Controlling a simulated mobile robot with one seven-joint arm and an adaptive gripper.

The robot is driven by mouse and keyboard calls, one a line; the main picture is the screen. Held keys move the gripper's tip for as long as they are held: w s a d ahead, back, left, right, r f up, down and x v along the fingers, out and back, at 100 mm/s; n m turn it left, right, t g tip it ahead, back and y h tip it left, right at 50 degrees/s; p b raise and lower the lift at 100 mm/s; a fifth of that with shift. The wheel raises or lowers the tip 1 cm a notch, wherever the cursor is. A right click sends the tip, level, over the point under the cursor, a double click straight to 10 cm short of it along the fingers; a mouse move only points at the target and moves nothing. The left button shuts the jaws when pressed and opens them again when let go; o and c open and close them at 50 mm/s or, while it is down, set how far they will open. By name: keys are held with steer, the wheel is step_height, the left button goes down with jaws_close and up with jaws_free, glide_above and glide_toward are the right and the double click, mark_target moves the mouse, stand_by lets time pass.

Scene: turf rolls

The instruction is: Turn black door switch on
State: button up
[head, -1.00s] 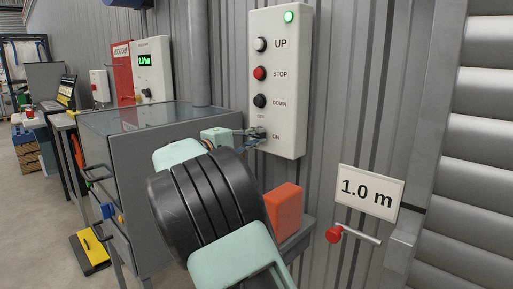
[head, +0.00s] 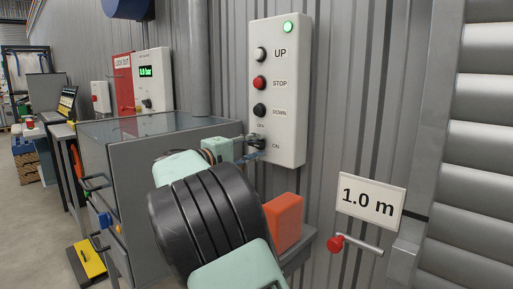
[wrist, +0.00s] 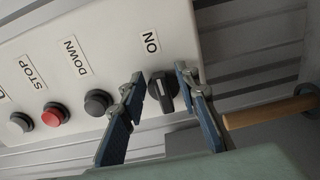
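The black door switch (wrist: 164,92) is a rotary knob low on the white control panel (head: 290,150), beside the ON label (wrist: 151,41). In the wrist view its raised bar lies roughly along the direction of the ON label. My gripper (wrist: 160,75) is at the panel with its fingers apart, one on each side of the knob. The right finger is very close to the knob; I cannot tell whether it touches. In the head view my gripper (head: 254,147) hides most of the knob, and the OFF label shows just above.
Above the switch are the DOWN (head: 260,110), red STOP (head: 259,82) and UP (head: 261,54) buttons and a lit green lamp (head: 288,27). A grey cabinet (head: 150,170) stands left, an orange box (head: 284,222) below. A red-ended handle (head: 337,243) projects at right.

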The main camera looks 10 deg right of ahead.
steer(key=v, duration=1.2)
